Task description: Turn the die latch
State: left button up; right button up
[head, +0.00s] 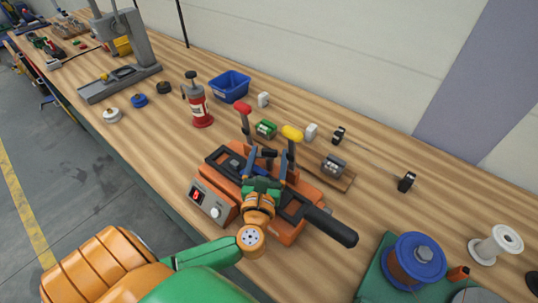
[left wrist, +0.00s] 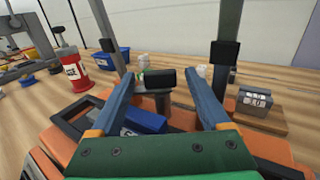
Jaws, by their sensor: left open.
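An orange machine (head: 285,232) with a black top frame stands on the bench. A dark T-shaped piece (head: 268,153), which looks like the die latch, sits at its far side between two upright levers, one with a red knob (head: 243,108) and one with a yellow knob (head: 292,132). In the left wrist view the latch's black crossbar (left wrist: 175,77) lies level on a grey stem. My left gripper (head: 267,161) is open above the machine, its blue fingers (left wrist: 161,82) spread on either side of the latch. I cannot tell whether they touch it. My right gripper is not in view.
A grey control box (head: 212,203) and a long black handle (head: 330,227) are on the machine. A red can (head: 198,107) and blue bin (head: 230,86) stand behind left. A grey block (head: 334,166) is behind right. A blue spool (head: 415,258) stands at the right.

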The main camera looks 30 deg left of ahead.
pick_arm(q)
jog(key=shift+w, duration=0.15)
jog(key=shift+s, duration=0.2)
jog(key=c, duration=0.6)
grip_shut()
